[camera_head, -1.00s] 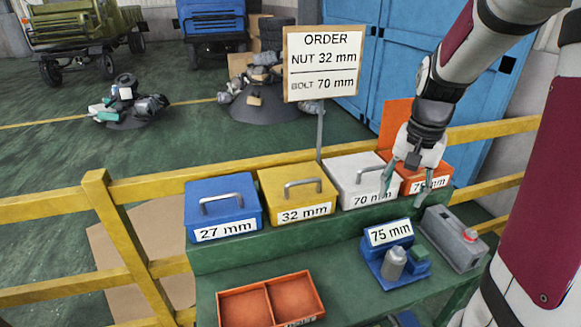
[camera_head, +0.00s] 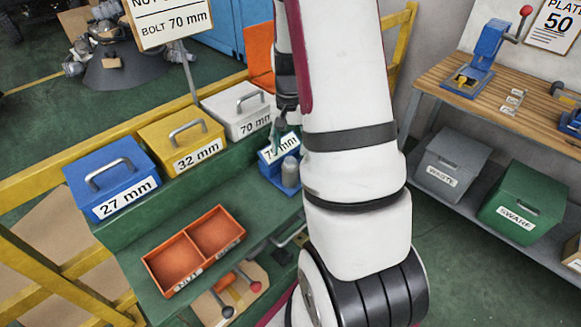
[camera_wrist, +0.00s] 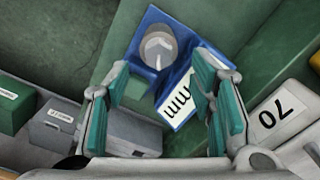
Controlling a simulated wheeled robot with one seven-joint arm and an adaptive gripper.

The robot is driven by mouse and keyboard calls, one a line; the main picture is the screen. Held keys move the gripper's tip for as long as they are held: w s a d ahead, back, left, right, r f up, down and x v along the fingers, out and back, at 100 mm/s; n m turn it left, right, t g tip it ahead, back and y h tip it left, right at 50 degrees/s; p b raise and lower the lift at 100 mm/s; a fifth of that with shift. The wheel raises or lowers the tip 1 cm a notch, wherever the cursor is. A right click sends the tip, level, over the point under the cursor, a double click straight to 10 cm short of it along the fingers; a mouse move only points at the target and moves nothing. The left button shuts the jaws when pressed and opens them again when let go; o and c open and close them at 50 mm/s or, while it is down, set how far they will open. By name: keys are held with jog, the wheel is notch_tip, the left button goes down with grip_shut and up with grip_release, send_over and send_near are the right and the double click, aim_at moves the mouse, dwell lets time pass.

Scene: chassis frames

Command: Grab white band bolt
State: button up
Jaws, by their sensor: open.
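I cannot make out any bolt with a white band. My gripper (camera_wrist: 162,64) is open and empty in the wrist view, its two teal fingers apart above the blue 75 mm stand (camera_wrist: 146,28) with a grey cylinder (camera_wrist: 158,48). In the head view my gripper (camera_head: 283,122) is partly hidden by my arm, close to this stand (camera_head: 270,172). The white 70 mm box (camera_head: 226,101), with a grey handle, is shut to the left of the gripper. An orange lid (camera_head: 260,72) stands raised behind; its box is hidden by my arm.
The blue 27 mm box (camera_head: 100,185) and yellow 32 mm box (camera_head: 178,137) stand shut on the green step. A two-part orange tray (camera_head: 178,262) sits empty on the lower shelf. A wooden bench (camera_head: 440,75) stands at right, with grey (camera_head: 450,160) and green (camera_head: 522,205) boxes below.

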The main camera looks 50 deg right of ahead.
aim_at(290, 160)
jog(key=shift+d+f+p, duration=0.15)
jog(key=shift+f+p, duration=0.4)
jog(key=shift+f, duration=2.05)
jog(key=shift+c, duration=0.2)
grip_shut()
